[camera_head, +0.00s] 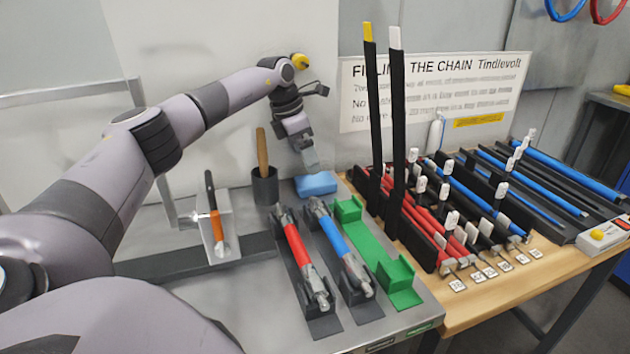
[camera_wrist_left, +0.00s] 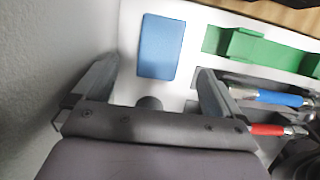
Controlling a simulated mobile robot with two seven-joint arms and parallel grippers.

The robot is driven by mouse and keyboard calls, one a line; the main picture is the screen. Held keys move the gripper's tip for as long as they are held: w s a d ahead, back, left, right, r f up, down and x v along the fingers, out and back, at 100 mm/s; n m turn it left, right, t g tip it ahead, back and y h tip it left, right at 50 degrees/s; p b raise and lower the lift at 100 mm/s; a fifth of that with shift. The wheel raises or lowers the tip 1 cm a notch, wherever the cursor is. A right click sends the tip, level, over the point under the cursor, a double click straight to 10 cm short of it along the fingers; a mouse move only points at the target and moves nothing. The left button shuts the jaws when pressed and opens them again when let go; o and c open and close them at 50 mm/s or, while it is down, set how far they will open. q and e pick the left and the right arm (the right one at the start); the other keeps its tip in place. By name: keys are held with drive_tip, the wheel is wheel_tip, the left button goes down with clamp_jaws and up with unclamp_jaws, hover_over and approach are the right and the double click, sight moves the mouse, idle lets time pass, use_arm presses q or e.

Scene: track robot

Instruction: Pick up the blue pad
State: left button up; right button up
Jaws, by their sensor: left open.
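The blue pad (camera_head: 317,184) lies flat at the back of the grey metal bench, close to the wall, left of the green holder. In the left wrist view the blue pad (camera_wrist_left: 161,47) lies ahead of the fingertips, between their lines. My left gripper (camera_head: 311,160) points down just above and behind the pad. Its two fingers are apart with nothing between them in the left wrist view (camera_wrist_left: 155,82). I cannot tell whether a fingertip touches the pad. My right gripper is in neither view.
A dark cup (camera_head: 265,187) with a wooden handle stands left of the pad. A green holder (camera_head: 372,250), a blue-banded tool (camera_head: 332,238) and a red-banded tool (camera_head: 295,246) lie in front. Tall black bars (camera_head: 397,140) rise to the right. The wall is close behind.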

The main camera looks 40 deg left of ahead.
sight(313, 180)
use_arm(q)
drive_tip(key=shift+x, duration=3.45)
drive_tip(key=shift+f, duration=0.25)
